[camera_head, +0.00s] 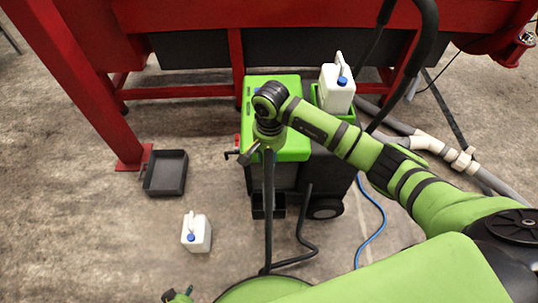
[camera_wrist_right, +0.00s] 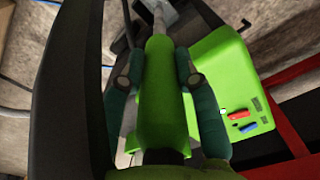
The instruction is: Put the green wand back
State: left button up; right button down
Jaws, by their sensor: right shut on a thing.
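The green wand (camera_wrist_right: 162,95) lies between the teal fingers of my right gripper (camera_wrist_right: 160,75) in the right wrist view. A grey tube runs on from its far end. In the head view my right gripper (camera_head: 268,132) is shut on it above the front of the green-topped machine (camera_head: 290,87); the arm hides much of the wand there. A long dark tube (camera_head: 268,205) hangs straight down below the gripper, in front of the machine. Only a small green and teal part, perhaps my left gripper (camera_head: 180,296), shows at the bottom edge; its fingers cannot be made out.
A white jug (camera_head: 337,88) stands in a green holder on the machine. Another jug (camera_head: 196,233) and a black tray (camera_head: 166,174) are on the floor. A red frame (camera_head: 185,92) stands behind. Grey pipes (camera_head: 440,147) and a blue hose (camera_head: 378,222) lie right.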

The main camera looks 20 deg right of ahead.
jog(key=shift+f+b, duration=0.45)
jog(key=shift+f, duration=0.05)
jog(key=c, duration=0.9)
grip_release()
jog(key=shift+r, duration=0.2)
jog(key=shift+r+p, duration=0.6)
jog(key=shift+p, duration=0.3)
notch_tip(320, 180, up, 12)
jog(key=shift+d+f, duration=0.1)
jog(key=shift+f, duration=0.05)
